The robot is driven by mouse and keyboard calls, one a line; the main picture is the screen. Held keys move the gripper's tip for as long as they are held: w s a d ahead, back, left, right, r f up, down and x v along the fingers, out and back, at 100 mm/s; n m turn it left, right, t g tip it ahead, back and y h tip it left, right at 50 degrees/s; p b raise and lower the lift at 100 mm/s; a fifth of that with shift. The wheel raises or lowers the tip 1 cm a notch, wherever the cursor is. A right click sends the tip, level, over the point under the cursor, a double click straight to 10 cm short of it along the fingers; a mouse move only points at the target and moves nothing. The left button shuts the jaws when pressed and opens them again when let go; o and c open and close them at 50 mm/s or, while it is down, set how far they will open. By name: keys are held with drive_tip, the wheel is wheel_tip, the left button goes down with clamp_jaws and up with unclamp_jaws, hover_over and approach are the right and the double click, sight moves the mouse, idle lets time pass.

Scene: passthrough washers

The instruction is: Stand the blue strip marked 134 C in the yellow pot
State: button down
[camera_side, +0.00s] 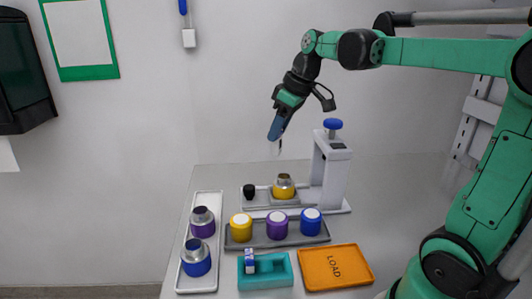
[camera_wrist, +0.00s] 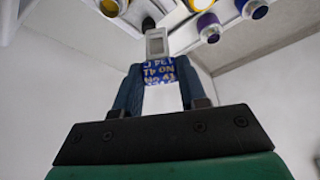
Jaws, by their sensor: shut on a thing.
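My gripper (camera_side: 275,134) is raised above the back of the bench, pointing down and slightly left. The strip's pale end (camera_side: 276,148) hangs below the fingertips, clear of everything. A yellow pot with a metal collar (camera_side: 284,191) stands below and slightly right of it, at the foot of the grey press. Another yellow pot with a white top (camera_side: 240,229) stands in the grey tray.
The press (camera_side: 331,168) with a blue knob rises right of my gripper. A black cup (camera_side: 249,190) stands left of the collared yellow pot. A white tray (camera_side: 198,277) holds purple and blue collared pots. A teal box (camera_side: 279,277) and orange LOAD tray (camera_side: 335,267) are in front.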

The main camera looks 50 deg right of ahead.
drive_tip(key=w+d+f+m+h, duration=0.1)
drive_tip(key=w+d+f+m, duration=0.1)
drive_tip(key=d+f, duration=0.4)
drive_tip(key=shift+w+d+f+m, duration=0.35)
drive_tip(key=shift+f+m, duration=0.15)
drive_tip(key=shift+f, duration=0.55)
drive_tip(key=shift+s+f, duration=0.1)
idle(0.3)
drive_tip(key=shift+f, duration=0.9)
drive_tip(key=shift+f, duration=0.2)
drive_tip(key=shift+f, duration=0.4)
idle(0.4)
drive_tip(key=shift+f, duration=0.7)
